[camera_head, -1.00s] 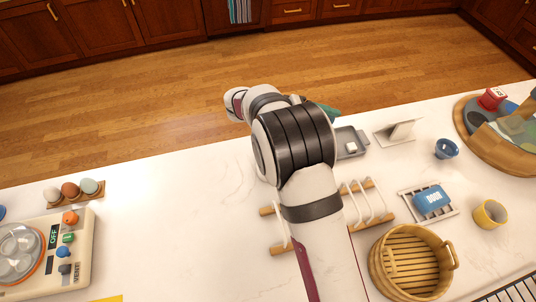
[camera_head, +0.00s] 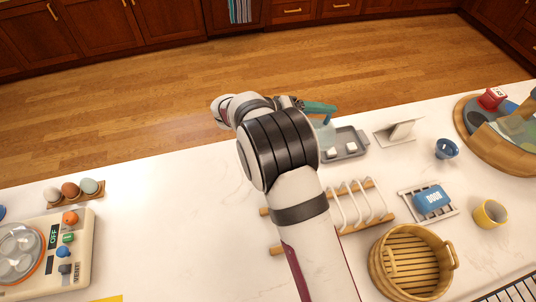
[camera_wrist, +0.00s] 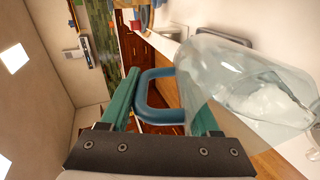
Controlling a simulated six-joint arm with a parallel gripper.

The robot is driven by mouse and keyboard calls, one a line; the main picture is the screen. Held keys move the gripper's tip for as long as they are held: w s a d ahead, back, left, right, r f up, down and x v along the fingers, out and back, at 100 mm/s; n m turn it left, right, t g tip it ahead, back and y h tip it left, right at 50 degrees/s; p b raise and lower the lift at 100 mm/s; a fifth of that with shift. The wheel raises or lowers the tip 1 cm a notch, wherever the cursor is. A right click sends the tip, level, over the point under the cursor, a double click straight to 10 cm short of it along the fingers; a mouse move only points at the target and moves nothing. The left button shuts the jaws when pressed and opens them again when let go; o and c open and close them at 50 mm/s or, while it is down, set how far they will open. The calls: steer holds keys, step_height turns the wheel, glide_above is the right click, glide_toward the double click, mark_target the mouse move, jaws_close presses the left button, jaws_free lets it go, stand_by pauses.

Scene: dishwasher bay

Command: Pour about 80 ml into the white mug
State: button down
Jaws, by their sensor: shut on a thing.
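My gripper (camera_wrist: 160,88) has green fingers on either side of the blue-teal handle (camera_wrist: 152,92) of a clear jug (camera_wrist: 235,85). It is shut on that handle. In the wrist view the jug lies strongly tilted across the picture, with a pale patch showing in or through its wall; I cannot tell whether that is liquid or something behind. In the head view, my arm hides most of the gripper, and a teal part (camera_head: 320,107) shows just beyond it. I cannot make out a white mug in either view.
A grey tray (camera_head: 361,151) with white cubes lies right of the gripper. A toast rack (camera_head: 370,190), wooden basket (camera_head: 374,262), blue cup (camera_head: 446,148) and yellow mug (camera_head: 503,214) stand to the right. Eggs (camera_head: 70,190) and a control panel (camera_head: 87,225) are left. The left-middle counter is clear.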

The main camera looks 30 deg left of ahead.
mark_target(324, 121)
steer(key=shift+s+a+r+t+h, duration=0.4)
steer(key=shift+s+a+r, duration=0.15)
steer(key=shift+s+a, duration=0.1)
stand_by(1.4)
steer(key=shift+w+d+f+g+y, duration=0.9)
steer(key=shift+w+d+f+g, duration=0.1)
steer(key=shift+w+d+f, duration=0.1)
steer(key=shift+f, duration=0.35)
steer(key=shift+w+d+f+g+y, duration=0.4)
steer(key=shift+f+g+y, duration=0.2)
steer(key=shift+g+y, duration=0.2)
steer(key=shift+w+f+g+y, duration=0.15)
steer(key=shift+w+g+y, duration=0.05)
steer(key=shift+g+y, duration=0.2)
steer(key=shift+d, duration=0.1)
